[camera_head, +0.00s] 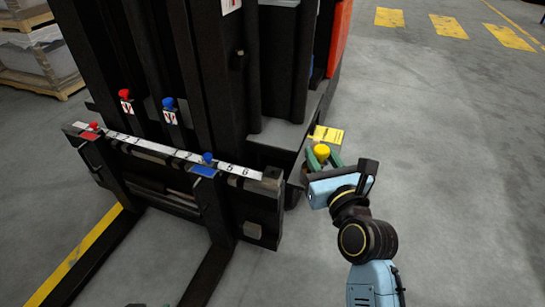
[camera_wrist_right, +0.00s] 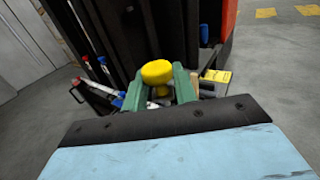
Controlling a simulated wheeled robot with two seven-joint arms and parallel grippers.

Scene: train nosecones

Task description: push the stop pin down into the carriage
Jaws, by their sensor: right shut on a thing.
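The stop pin has a round yellow knob (camera_head: 322,151), which also shows large in the right wrist view (camera_wrist_right: 157,72). My right gripper (camera_head: 322,160) has green fingers shut around the pin just below the knob. My left gripper is not in view.
Red (camera_head: 93,126) and blue (camera_head: 207,158) knobs sit on the carriage's forks, and another red knob (camera_head: 124,94) and blue knob (camera_head: 168,103) stand behind. A yellow label (camera_head: 328,134) is beyond my gripper. Floor at right is clear. Loaded pallets (camera_head: 40,70) stand far left.

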